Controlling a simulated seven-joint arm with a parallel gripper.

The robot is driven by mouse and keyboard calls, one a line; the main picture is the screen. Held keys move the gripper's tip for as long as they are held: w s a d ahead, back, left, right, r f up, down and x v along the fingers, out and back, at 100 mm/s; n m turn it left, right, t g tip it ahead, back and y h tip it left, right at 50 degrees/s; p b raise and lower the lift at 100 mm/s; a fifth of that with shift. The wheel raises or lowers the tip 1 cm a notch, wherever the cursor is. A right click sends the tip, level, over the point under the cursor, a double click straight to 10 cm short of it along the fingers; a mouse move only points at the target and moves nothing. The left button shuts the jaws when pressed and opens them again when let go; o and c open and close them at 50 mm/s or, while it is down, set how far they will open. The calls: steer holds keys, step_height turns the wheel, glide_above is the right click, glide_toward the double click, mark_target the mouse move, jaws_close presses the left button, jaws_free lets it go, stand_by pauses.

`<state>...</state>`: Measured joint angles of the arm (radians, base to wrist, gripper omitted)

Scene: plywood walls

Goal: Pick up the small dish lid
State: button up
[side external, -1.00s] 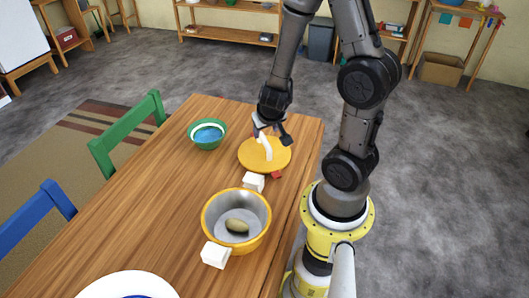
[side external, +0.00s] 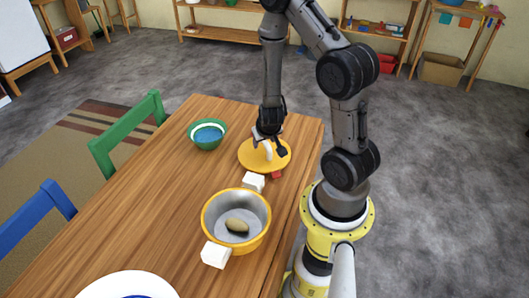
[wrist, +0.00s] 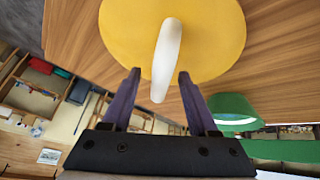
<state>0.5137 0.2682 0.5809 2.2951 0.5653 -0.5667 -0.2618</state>
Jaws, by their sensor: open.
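The small dish lid (side external: 253,158) is a yellow-orange disc with a white arched handle, lying on the wooden table. In the wrist view the lid (wrist: 215,35) fills the upper middle. Its white handle (wrist: 167,50) points down between my fingertips. My gripper (side external: 268,145) is just above the lid, pointing down, with its fingers beside the handle. In the wrist view my gripper (wrist: 158,78) is open, one dark finger on each side of the handle's near end, with gaps on both sides.
A yellow pot (side external: 208,222) with a potato-like item (side external: 237,226) inside stands nearer the camera. A green bowl (side external: 207,143) is left of the lid. A white plate (side external: 105,287) is at the front.

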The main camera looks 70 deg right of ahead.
steer(key=shift+f, duration=0.1)
steer(key=shift+c, duration=0.3)
jaws_close()
